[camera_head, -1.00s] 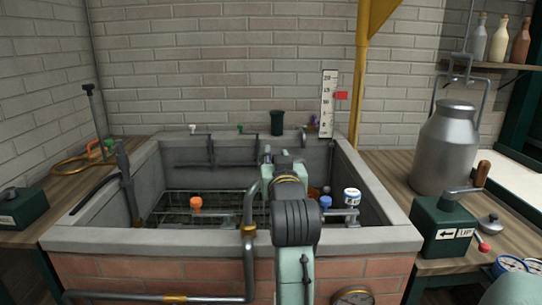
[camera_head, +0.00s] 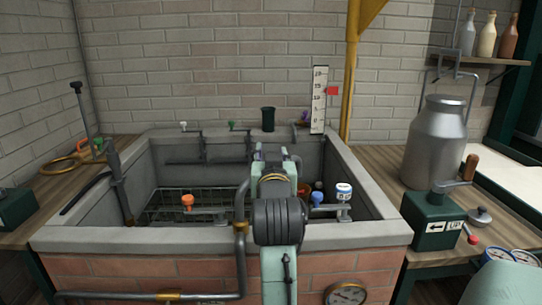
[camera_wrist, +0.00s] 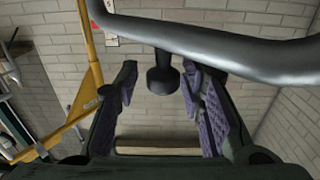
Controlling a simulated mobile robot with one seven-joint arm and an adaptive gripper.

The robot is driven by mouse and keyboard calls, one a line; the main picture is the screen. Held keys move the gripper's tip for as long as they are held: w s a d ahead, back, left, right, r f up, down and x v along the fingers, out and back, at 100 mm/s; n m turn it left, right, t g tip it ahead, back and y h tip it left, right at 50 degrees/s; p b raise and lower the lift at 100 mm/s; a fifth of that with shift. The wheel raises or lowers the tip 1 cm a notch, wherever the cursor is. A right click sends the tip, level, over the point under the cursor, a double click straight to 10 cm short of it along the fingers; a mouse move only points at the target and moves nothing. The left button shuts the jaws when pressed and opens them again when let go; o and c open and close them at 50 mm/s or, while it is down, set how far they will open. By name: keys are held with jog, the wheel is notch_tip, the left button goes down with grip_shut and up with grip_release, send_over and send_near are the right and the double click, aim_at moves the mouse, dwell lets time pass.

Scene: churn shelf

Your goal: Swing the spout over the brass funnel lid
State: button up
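In the wrist view my gripper (camera_wrist: 166,95) is open, its two purple-padded fingers apart. A thick dark grey pipe (camera_wrist: 230,48), which looks like the spout, crosses close in front of the fingers. A dark knob-like handle (camera_wrist: 163,80) joins the pipe and shows in the gap between the fingers; I see no clear contact. In the head view my arm hides the gripper and much of the vat's middle. I cannot pick out the brass funnel lid for sure in either view.
A brick vat with a grey rim (camera_head: 80,238) fills the middle. A dark green cylinder (camera_head: 268,118) stands at its back edge beside a ruler (camera_head: 318,100). A metal milk can (camera_head: 436,145) and green crank box (camera_head: 432,222) stand on the right bench. A yellow post (camera_head: 351,85) rises behind.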

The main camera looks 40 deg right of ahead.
jog(key=shift+o, duration=0.2)
jog(key=v, duration=0.7)
jog(key=shift+s+a, duration=0.15)
jog(key=shift+s, duration=0.05)
dwell(0.4)
